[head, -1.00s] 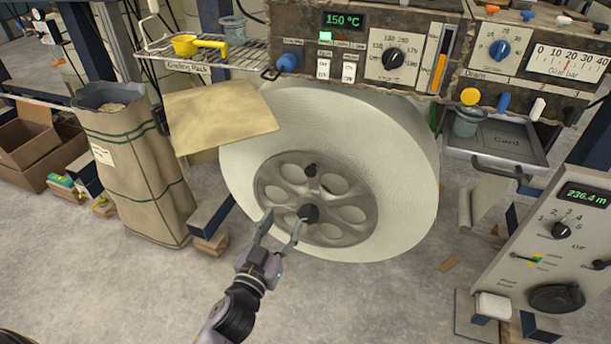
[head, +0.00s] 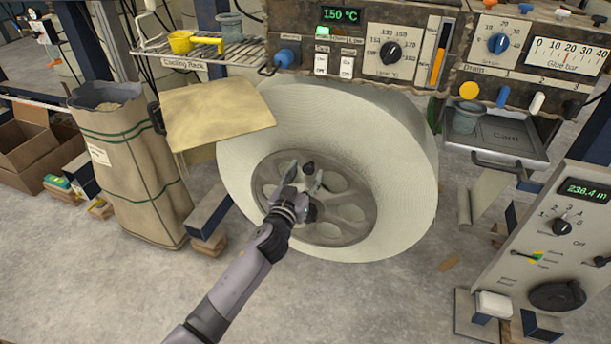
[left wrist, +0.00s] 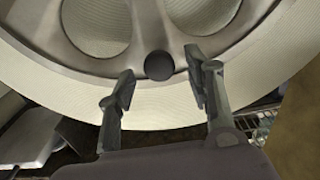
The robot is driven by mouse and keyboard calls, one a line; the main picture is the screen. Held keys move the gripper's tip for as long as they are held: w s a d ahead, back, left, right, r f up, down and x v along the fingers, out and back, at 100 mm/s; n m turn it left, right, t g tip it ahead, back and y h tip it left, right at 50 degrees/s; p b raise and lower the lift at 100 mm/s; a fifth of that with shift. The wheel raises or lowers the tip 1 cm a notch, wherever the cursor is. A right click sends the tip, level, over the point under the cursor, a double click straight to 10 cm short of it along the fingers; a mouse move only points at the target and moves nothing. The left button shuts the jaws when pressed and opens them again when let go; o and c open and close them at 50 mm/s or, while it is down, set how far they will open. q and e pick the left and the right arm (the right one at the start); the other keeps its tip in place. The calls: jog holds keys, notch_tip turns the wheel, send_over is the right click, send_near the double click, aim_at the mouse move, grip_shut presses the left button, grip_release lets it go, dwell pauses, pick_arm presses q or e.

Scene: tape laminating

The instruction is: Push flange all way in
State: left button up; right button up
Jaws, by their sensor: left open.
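The flange (head: 340,229) is a grey spoked metal disc with round holes, set in the middle of a large pale roll (head: 400,160). A dark knob (head: 308,168) stands on it above the hub. My left gripper (head: 304,178) is open in front of the flange, with its fingertips around or just before that knob. The left wrist view shows the open fingers (left wrist: 160,85) on either side of a dark round knob (left wrist: 159,65), with the flange (left wrist: 120,62) behind; contact cannot be told. The hub is partly hidden by my gripper. My right gripper is not in view.
A control panel (head: 366,45) hangs just above the roll. A tan board (head: 218,118) juts out at the left, near a paper sack (head: 135,165). A grey cabinet (head: 565,235) stands at the right. The floor in front is mostly clear.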

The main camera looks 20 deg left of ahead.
pick_arm(q)
jog(key=shift+w, duration=0.35)
jog(key=shift+c, duration=0.2)
grip_shut()
dwell(0.5)
